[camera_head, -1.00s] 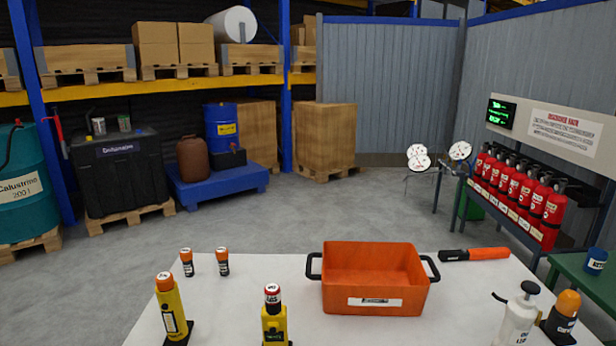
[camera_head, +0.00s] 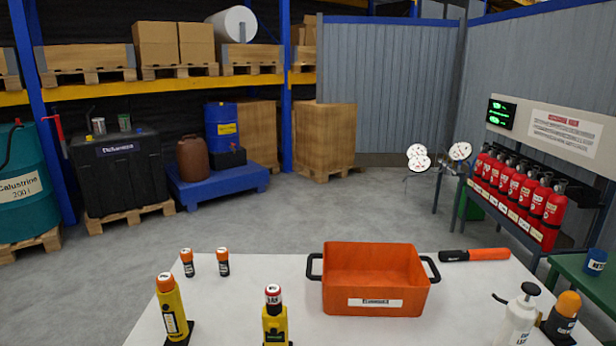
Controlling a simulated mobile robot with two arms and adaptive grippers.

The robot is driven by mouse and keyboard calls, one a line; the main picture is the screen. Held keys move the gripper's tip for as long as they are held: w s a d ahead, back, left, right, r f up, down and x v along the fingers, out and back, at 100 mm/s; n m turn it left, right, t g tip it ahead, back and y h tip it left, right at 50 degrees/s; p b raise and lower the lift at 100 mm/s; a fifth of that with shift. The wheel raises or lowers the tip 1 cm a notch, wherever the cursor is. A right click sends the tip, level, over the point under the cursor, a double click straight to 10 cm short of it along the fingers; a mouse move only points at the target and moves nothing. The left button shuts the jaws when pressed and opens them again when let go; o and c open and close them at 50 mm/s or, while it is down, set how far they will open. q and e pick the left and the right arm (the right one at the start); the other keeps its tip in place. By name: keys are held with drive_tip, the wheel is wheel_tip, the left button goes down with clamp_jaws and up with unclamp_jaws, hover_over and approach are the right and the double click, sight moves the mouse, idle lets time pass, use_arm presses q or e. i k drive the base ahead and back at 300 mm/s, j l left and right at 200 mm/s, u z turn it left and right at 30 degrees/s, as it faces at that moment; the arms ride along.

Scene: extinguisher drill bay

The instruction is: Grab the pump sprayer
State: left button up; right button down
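The pump sprayer (camera_head: 518,318) is a white bottle with a dark pump top and a dark lever at its left. It stands upright near the front right of the white table, and its base is cut off by the lower picture edge. A dark item with an orange cap (camera_head: 562,318) stands close at its right. Neither of my grippers shows in the head view.
An orange bin (camera_head: 375,303) with black handles sits mid-table. Yellow bottles (camera_head: 171,310) (camera_head: 274,318) stand front left, with two small orange-capped items (camera_head: 204,262) behind. An orange-and-black tool (camera_head: 474,255) lies behind the sprayer. Bare table separates bin and sprayer.

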sight(521, 318)
drive_tip(key=z, duration=1.25)
drive_tip(key=l, duration=0.15)
